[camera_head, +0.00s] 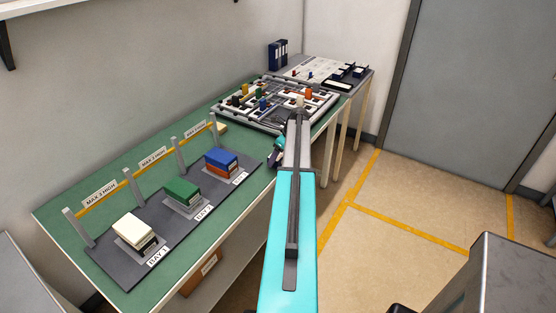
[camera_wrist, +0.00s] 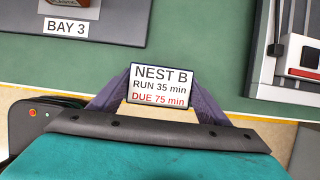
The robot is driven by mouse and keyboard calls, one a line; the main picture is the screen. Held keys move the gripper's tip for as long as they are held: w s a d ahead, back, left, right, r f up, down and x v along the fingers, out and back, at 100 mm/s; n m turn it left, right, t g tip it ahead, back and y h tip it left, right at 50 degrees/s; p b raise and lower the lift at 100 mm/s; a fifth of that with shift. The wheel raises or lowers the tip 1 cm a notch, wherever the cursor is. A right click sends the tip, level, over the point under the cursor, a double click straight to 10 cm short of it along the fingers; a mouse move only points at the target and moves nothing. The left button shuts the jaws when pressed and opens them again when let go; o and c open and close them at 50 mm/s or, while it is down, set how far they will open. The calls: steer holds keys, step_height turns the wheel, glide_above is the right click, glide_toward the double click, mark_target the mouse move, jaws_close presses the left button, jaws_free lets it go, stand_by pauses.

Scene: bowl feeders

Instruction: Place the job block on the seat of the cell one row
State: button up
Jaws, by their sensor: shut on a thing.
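My gripper (camera_wrist: 158,99) is shut on the job block (camera_wrist: 160,84), a small block whose white face reads NEST B, RUN 35 min, DUE 75 min. One finger shows on each side of it. It is held over the front edge of the green bench, between the BAY 3 mat and the board. In the head view my arm hides most of the gripper and the block. The large board (camera_head: 222,117) with several rows of white parts and coloured blocks lies farther along the bench. I cannot tell which row is the cell one row, and its seat cannot be made out.
A dark mat (camera_head: 101,264) holds cream (camera_head: 133,226), green (camera_head: 181,191) and blue (camera_head: 221,158) stacks in three bays. Grey posts and a yellow bar (camera_head: 109,196) marked MAX 2 HIGH stand behind. Dark binders (camera_head: 277,55) stand at the back. Bare green bench (camera_wrist: 205,40) separates mat and board.

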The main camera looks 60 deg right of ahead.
steer(key=shift+r, duration=0.35)
steer(key=shift+s+a+r+b, duration=0.2)
steer(key=shift+s+r+b, duration=0.15)
steer(key=shift+r+b, duration=0.3)
steer(key=s+a+b, duration=0.2)
steer(key=s, duration=0.5)
steer(key=s+a+r+b, duration=0.1)
steer(key=s+a+b, duration=0.1)
steer(key=s, duration=0.5)
steer(key=shift+s+a+r, duration=0.25)
steer(key=shift+a+r, duration=0.05)
steer(key=shift+a, duration=0.1)
